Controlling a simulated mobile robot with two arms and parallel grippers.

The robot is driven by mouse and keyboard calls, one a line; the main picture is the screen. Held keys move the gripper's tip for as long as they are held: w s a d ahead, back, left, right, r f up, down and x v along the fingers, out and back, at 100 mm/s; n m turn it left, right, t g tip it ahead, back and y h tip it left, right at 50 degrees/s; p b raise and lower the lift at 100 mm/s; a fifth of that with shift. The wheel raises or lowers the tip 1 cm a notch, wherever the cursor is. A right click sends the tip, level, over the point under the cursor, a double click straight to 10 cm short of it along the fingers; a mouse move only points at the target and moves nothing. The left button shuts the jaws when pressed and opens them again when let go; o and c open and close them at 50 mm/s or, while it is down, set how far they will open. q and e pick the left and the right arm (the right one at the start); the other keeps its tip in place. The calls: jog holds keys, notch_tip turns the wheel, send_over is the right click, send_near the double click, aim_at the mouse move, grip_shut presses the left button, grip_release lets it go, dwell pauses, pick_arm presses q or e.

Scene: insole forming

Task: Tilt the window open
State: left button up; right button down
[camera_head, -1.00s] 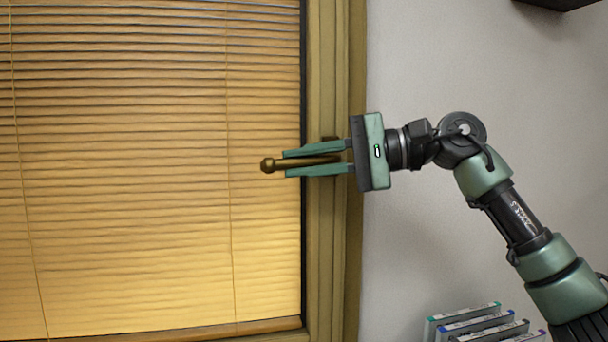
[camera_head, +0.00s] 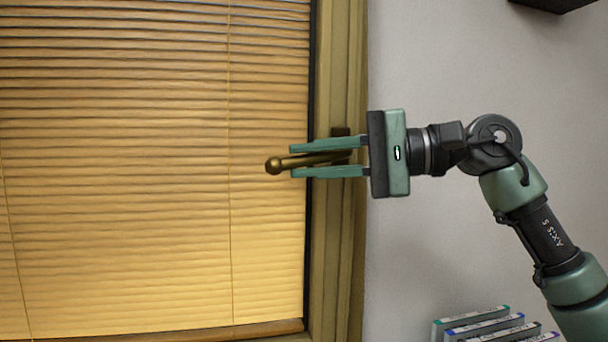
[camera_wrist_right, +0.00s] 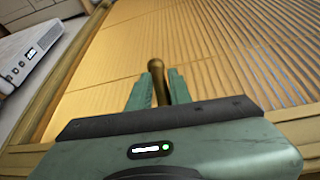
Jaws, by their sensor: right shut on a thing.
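The window (camera_head: 150,180) fills the left of the head view, covered by a slatted blind, with a wooden frame (camera_head: 338,230) along its right side. A brass handle (camera_head: 275,166) points left from its dark mount on the frame, its knob end over the blind. My right gripper (camera_head: 293,161) comes in from the right and is shut on the handle, one finger above it and one below. The knob sticks out past the fingertips. In the right wrist view the handle (camera_wrist_right: 156,66) shows between the two fingers. My left gripper is not in view.
Several upright cases (camera_head: 490,325) stand at the bottom right, below my right arm. A dark shelf or box (camera_head: 555,4) is at the top right. The grey wall between them is clear. A white device (camera_wrist_right: 30,55) shows at the left of the right wrist view.

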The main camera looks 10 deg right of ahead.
jog(key=s, duration=0.2)
jog(key=shift+s, duration=0.3)
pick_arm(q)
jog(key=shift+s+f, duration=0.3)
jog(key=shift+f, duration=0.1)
pick_arm(e)
jog(key=shift+w+d, duration=0.1)
jog(key=shift+w, duration=0.1)
jog(key=c, duration=1.5)
grip_release()
jog(key=shift+w, duration=0.1)
jog(key=shift+o, duration=0.7)
jog(key=shift+w+f, duration=0.1)
jog(key=shift+w, duration=0.2)
jog(key=shift+s+d, duration=0.2)
jog(key=shift+s, duration=0.05)
pick_arm(q)
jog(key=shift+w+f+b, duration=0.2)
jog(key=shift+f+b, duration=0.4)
jog(key=shift+b, duration=0.05)
pick_arm(e)
jog(key=v, duration=0.7)
jog(key=shift+w+d+f, duration=0.1)
jog(key=shift+d, duration=0.05)
